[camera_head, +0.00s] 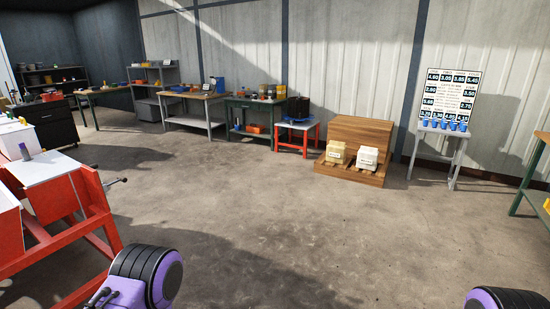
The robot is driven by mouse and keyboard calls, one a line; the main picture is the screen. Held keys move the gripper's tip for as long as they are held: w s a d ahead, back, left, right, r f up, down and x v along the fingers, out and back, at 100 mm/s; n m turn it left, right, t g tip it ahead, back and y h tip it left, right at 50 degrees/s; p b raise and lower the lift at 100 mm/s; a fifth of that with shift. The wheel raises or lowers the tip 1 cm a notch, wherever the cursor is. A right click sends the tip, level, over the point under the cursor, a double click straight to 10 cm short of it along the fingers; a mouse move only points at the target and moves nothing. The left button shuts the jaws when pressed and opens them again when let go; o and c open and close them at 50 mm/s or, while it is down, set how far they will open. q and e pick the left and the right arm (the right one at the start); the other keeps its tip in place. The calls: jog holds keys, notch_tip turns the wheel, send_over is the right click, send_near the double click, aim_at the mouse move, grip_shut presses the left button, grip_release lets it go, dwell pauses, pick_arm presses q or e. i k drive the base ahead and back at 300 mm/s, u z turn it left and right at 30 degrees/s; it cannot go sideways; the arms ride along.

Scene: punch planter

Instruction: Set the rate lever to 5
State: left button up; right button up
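A machine with a red frame (98,212) and white hoppers (36,172) stands at the left edge, partly cut off by the picture. A dark crank-like handle (116,182) sticks out from its right side. I cannot tell whether this is the rate lever, and no rate scale or number is readable on the machine. A small grey-purple upright piece (24,152) is on top of a hopper. Purple and black parts of my own arms show at the bottom left and bottom right. No gripper fingertips can be made out.
Workbenches and shelves line the back wall. A wooden step stand (357,135) holds two boxes. A number board (448,97) stands above a small table (440,136) with several blue cups. A green-legged table (532,178) is at the right edge. The middle concrete floor is clear.

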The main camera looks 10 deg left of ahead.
aim_at(119, 178)
jog(key=u, duration=0.5)
jog(key=i, duration=1.65)
jog(key=u, duration=1.15)
jog(key=i, duration=0.6)
jog(key=z, duration=0.35)
jog(key=k, duration=0.65)
jog(key=z, duration=0.85)
jog(key=i, duration=2.8)
jog(key=u, duration=1.05)
jog(key=i, duration=0.75)
jog(key=u, duration=0.8)
